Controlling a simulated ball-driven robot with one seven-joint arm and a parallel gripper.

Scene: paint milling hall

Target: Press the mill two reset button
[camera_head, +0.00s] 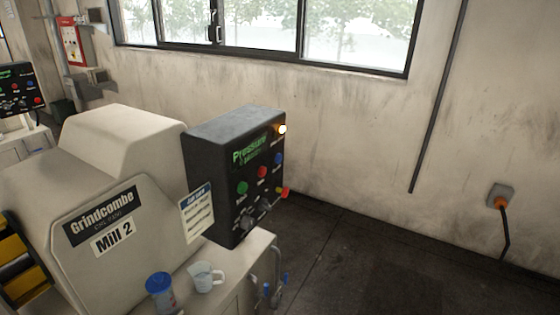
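The mill marked "Mill 2" (114,237) is a cream machine at the left. A dark control box (212,155) stands at its right end, with green lettering reading "Pressure" on its face. The face carries a green button (242,188), a red button (262,172) and a blue button (279,159) in a slanting row. A lit whitish lamp (282,129) is at the upper right. A red and yellow knob (283,192) sticks out at the lower right. The small button captions are too small to read, so I cannot tell which is reset. My gripper is not in view.
A blue-lidded cup (160,290) and a white jug (206,277) stand below the box. Blue-handled valves (266,288) are beside the cabinet. Another control box (17,90) is far left. Dark floor (375,265) to the right is clear; a wall socket (500,196) has a hanging cable.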

